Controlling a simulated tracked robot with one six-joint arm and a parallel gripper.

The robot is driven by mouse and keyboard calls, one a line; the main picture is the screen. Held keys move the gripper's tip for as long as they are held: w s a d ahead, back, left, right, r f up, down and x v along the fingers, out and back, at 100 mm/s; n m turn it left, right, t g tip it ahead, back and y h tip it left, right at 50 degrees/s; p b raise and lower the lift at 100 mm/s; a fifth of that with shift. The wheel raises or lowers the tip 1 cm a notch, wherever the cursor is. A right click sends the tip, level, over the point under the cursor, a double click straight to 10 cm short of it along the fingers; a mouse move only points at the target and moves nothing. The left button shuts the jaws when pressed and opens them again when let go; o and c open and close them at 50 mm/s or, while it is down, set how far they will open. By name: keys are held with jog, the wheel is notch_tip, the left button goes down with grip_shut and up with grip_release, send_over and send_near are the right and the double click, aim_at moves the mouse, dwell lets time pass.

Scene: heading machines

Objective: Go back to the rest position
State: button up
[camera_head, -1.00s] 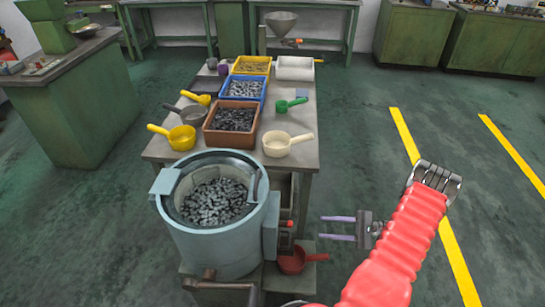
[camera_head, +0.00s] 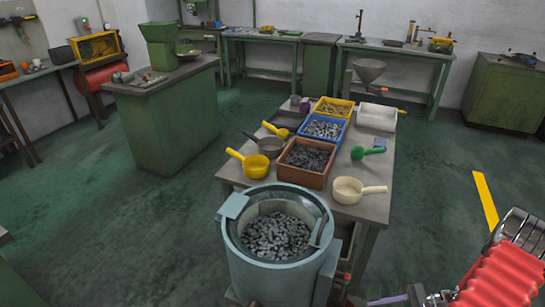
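My gripper (camera_head: 386,301) is at the bottom edge of the picture, right of the grey-blue bowl feeder. One purple finger shows there and the rest is cut off, so its opening cannot be read. My red arm (camera_head: 505,275) reaches in from the lower right corner. No object shows at the visible finger.
The bowl feeder (camera_head: 275,272), full of dark metal parts, stands before the work table (camera_head: 372,208). The table holds brown (camera_head: 302,177), blue (camera_head: 322,140) and yellow (camera_head: 333,107) bins and several scoops. A green machine cabinet (camera_head: 168,125) stands left. Open floor lies on both sides.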

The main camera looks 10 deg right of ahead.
jog(key=w+a+r+n+g+h, duration=0.1)
jog(key=a+r+n+g+h, duration=0.3)
jog(key=r, duration=0.7)
jog(key=w+a+r+n+g+h, duration=0.1)
jog(key=a+r+n+h, duration=0.5)
jog(key=r, duration=0.5)
jog(key=s+a+r+n+t+h, duration=0.2)
jog(key=a+r+n+t, duration=0.4)
jog(key=a+r, duration=1)
jog(key=shift+s+a+r+n+h, duration=0.25)
jog(key=shift+r+n+h, duration=0.15)
jog(key=shift+n, duration=0.6)
